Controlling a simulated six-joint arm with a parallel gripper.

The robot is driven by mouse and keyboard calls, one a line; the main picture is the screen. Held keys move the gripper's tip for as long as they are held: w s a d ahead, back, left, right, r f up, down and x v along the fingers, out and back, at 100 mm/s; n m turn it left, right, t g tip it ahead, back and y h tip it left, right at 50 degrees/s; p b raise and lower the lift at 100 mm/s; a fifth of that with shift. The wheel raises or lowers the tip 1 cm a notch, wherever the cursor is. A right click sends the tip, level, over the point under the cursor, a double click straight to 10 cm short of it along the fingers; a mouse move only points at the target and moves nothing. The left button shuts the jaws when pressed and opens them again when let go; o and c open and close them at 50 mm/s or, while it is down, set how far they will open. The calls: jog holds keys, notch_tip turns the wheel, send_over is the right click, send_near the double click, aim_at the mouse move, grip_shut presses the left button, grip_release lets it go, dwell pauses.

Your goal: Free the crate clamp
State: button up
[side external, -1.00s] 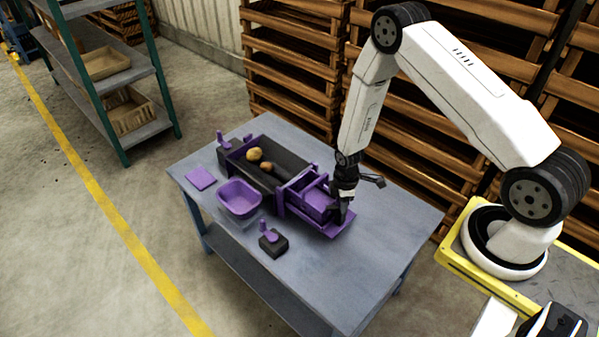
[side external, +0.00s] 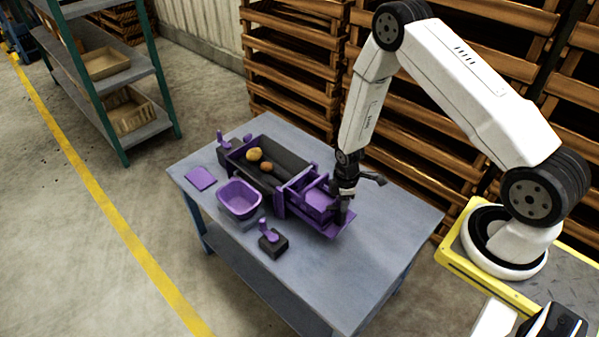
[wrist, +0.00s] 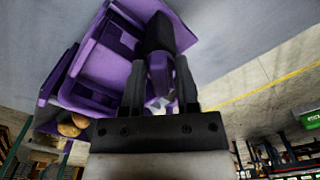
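A purple crate (side external: 319,201) sits in a purple fixture (side external: 331,232) at the right end of a dark trough on the table. My gripper (side external: 345,210) points down at the right end of this crate. In the wrist view, my two dark fingers (wrist: 160,80) stand either side of a small purple part with a dark piece (wrist: 158,36) above it, probably the clamp's lever. The fingers are close to the purple part, but whether they press on it is unclear. In the side view the arm hides most of the clamp.
The dark trough (side external: 291,147) holds two potatoes (side external: 254,154). In front are a purple bin (side external: 239,199), a purple-handled dark block (side external: 273,244) and a purple plate (side external: 201,178). The table's right part (side external: 400,220) is clear. Stacked wooden crates (side external: 290,60) stand behind.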

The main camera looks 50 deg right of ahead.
jog(key=shift+r, duration=2.2)
jog(key=shift+r, duration=1.05)
jog(key=shift+f, duration=0.2)
jog(key=shift+f, duration=3.35)
grip_shut()
